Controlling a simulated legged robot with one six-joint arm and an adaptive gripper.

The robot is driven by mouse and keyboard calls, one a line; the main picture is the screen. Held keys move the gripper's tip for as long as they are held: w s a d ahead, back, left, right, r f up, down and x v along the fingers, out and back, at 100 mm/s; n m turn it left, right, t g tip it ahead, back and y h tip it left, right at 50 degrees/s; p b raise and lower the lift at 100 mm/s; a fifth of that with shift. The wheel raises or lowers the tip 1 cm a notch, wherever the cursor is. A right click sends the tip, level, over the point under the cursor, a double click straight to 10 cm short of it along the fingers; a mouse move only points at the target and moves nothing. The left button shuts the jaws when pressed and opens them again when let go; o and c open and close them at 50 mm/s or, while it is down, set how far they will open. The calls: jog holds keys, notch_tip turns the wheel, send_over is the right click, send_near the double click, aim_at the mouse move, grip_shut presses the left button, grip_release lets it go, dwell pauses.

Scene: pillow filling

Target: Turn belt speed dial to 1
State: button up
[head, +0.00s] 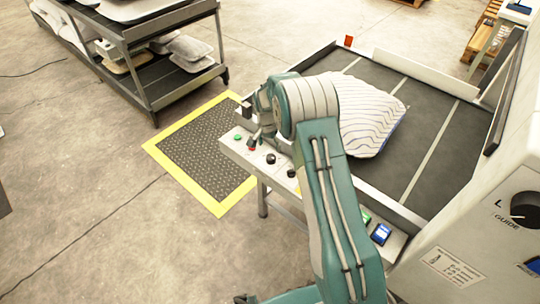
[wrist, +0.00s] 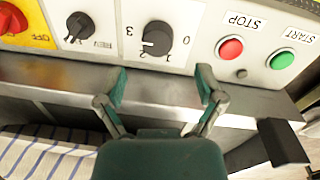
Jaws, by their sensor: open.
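The belt speed dial (wrist: 157,38) is a black knob on the pale control panel, with numbers 0 to 3 around it, seen upside down in the wrist view. Its white mark points to the lower left in that view, roughly toward the 2 or 3; the exact setting is hard to tell. The dial also shows in the head view (head: 271,158). My gripper (wrist: 162,83) is open and empty, its two fingers spread below the dial in the wrist view, apart from it. In the head view my gripper (head: 252,124) is above the panel's far left end.
A red stop button (wrist: 230,48) and green start button (wrist: 282,60) sit beside the dial. A FWD/REV knob (wrist: 80,27) and red switch (wrist: 12,18) are on its other side. A striped pillow (head: 365,118) lies on the belt. A shelf rack (head: 150,80) stands left.

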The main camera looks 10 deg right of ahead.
aim_at(271, 156)
jog(key=f, duration=0.5)
jog(key=shift+s+d+f, duration=0.1)
jog(key=shift+d+f, duration=0.15)
jog(key=shift+f, duration=0.15)
jog(key=c, duration=1.2)
